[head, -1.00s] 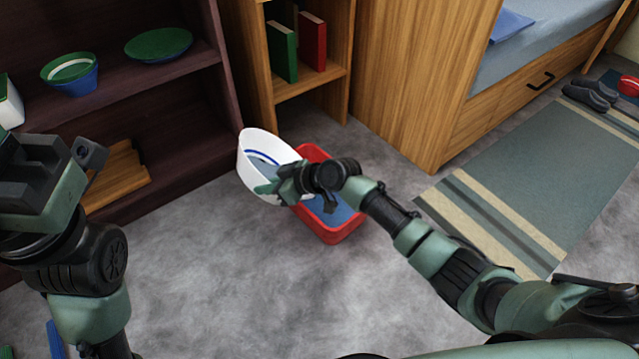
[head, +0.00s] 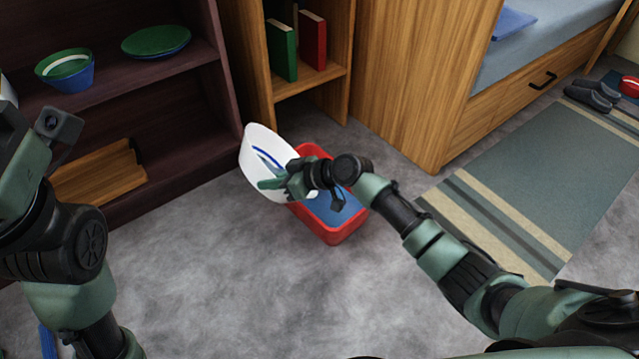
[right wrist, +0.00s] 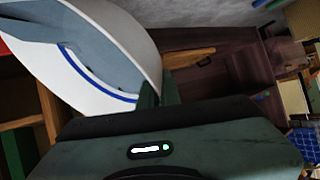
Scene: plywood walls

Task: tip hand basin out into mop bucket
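The white hand basin (head: 262,150) with a blue inner ring is tilted steeply beside and partly over the red mop bucket (head: 335,234). My right gripper (head: 277,181) is shut on the basin's rim. In the right wrist view the basin (right wrist: 128,48) fills the upper left, with a grey-blue area inside it. The bucket stands on the floor and shows blue inside; its far left part is hidden by the basin and my gripper. My left gripper (head: 50,125) is at the left edge, empty as far as shows; its fingers are not clear.
A dark shelf (head: 180,85) with a bowl (head: 66,78) and a green plate (head: 156,40) stands at the left. A wooden bookcase (head: 330,85) and bed frame (head: 425,95) stand behind the bucket. A striped rug (head: 520,180) lies at the right. The grey floor in front is clear.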

